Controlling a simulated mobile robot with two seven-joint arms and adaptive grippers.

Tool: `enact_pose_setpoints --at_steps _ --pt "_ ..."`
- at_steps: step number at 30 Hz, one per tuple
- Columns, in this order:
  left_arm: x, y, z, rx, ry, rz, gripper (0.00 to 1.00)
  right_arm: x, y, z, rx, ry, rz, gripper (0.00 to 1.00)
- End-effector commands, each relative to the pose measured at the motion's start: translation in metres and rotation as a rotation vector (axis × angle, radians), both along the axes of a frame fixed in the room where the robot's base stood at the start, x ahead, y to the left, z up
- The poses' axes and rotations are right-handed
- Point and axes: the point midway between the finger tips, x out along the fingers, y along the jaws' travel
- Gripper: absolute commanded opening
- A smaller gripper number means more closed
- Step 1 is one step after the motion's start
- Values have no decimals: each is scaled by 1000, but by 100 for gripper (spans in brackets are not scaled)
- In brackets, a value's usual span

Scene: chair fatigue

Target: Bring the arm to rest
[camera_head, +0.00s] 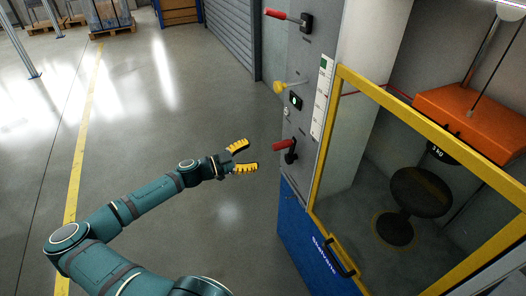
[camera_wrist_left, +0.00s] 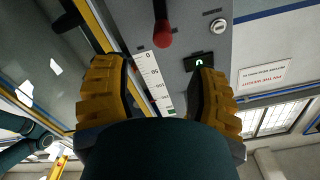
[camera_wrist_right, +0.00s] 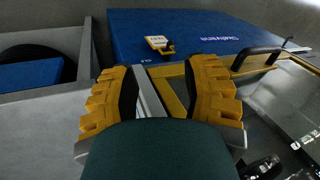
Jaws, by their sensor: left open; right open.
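My left arm (camera_head: 150,205) reaches in from the left in the head view. Its gripper (camera_head: 248,157) is open and empty, with yellow padded fingers. It is just left of the lower red-handled lever (camera_head: 283,146) on the grey control panel, with a gap between them. In the left wrist view the open fingers (camera_wrist_left: 160,72) face the panel, where a red handle (camera_wrist_left: 162,38) shows above. My right gripper shows only in the right wrist view (camera_wrist_right: 162,78); it is open and nothing is held between its fingers.
The test cabinet has a yellow-framed door (camera_head: 322,145) with a dark handle (camera_head: 341,258). A dark stool seat (camera_head: 421,192) stands inside under an orange block (camera_head: 470,112). Another red lever (camera_head: 283,15) and a yellow knob (camera_head: 280,87) project from the panel. Floor to the left is clear.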

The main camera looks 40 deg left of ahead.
Motion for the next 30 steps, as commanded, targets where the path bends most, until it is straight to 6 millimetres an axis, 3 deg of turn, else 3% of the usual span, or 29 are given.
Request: enact_pose_setpoints --at_steps 6,23,26,29,30 --pt "-12 5 0 -1 0 -1 59 0 0 0 0 0 0 47" --pt "-12 4 0 -1 0 -2 59 0 0 0 0 0 0 47" --pt "-7 -5 -3 -20 16 -21 59 0 0 0 0 0 0 47" --pt "8 -36 -13 -84 71 -75 59 0 0 0 0 0 0 47" --pt "16 -54 -19 -121 108 -108 59 0 0 0 0 0 0 47"
